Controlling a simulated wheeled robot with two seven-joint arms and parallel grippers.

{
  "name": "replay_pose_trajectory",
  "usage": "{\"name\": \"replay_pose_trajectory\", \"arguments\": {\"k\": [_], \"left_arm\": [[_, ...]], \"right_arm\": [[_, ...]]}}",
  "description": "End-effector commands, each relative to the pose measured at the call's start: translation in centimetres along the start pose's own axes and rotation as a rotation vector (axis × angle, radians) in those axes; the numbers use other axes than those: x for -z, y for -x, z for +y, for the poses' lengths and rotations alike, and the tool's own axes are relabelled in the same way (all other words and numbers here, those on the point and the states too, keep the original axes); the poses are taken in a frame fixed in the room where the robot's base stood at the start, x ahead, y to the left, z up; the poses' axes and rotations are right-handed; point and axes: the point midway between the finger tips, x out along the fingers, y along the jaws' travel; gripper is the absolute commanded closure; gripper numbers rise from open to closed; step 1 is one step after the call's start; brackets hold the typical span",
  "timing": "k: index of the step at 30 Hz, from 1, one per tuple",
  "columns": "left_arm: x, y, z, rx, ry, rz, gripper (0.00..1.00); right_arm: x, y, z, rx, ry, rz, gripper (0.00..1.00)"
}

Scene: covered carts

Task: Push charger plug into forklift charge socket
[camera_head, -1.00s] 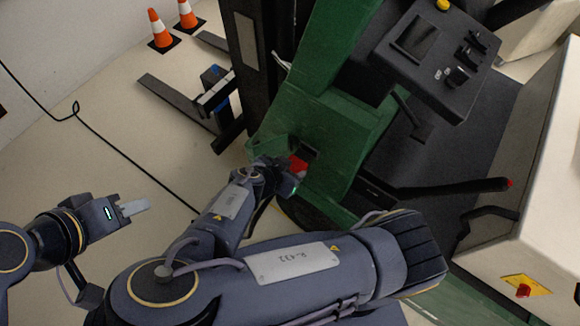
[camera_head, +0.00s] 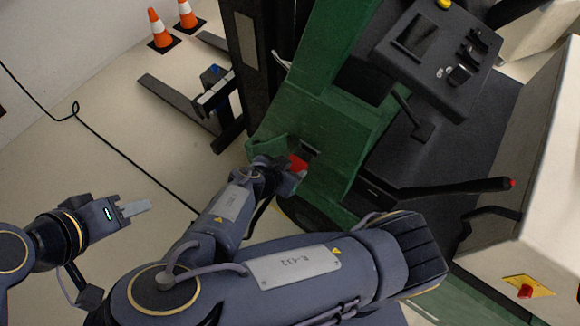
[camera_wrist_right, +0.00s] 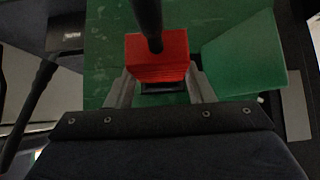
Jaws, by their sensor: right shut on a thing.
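The red charger plug (camera_head: 297,163) is held in my right gripper (camera_head: 287,178), against the green side of the forklift (camera_head: 330,120). In the right wrist view the plug (camera_wrist_right: 157,57) sits between the two grey fingers of my right gripper (camera_wrist_right: 160,88), which are shut on it. A dark opening, apparently the charge socket (camera_head: 311,152), shows right beside the plug. In the wrist view a dark rectangular part (camera_wrist_right: 162,88) lies just below the plug; I cannot tell how far the plug is in. My left gripper (camera_head: 136,208) is empty over the floor, its finger gap unclear.
A black cable (camera_wrist_right: 148,20) rises from the plug. A green flap-like panel (camera_wrist_right: 245,55) stands close to the right finger in the wrist view. Orange cones (camera_head: 160,28) and fork tines (camera_head: 175,102) are at the upper left. A pale cabinet (camera_head: 530,180) stands at right.

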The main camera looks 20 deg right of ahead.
Motion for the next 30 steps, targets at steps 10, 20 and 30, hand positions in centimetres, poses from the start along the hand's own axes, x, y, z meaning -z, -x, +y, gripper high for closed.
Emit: {"name": "replay_pose_trajectory", "arguments": {"k": [10, 20, 30], "left_arm": [[0.0, -0.1, 0.0, 0.0, 0.0, 0.0, 0.64], [-0.1, -0.2, -0.1, 0.0, 0.0, 0.0, 0.64], [-0.2, -0.4, -0.2, 0.0, 0.0, 0.0, 0.64]], "right_arm": [[0.2, -0.2, 0.0, -0.002, -0.001, 0.0, 0.83], [0.8, -0.8, 0.0, -0.001, -0.001, 0.0, 0.83], [1.4, -1.4, 0.1, -0.002, -0.002, 0.0, 0.83]]}}
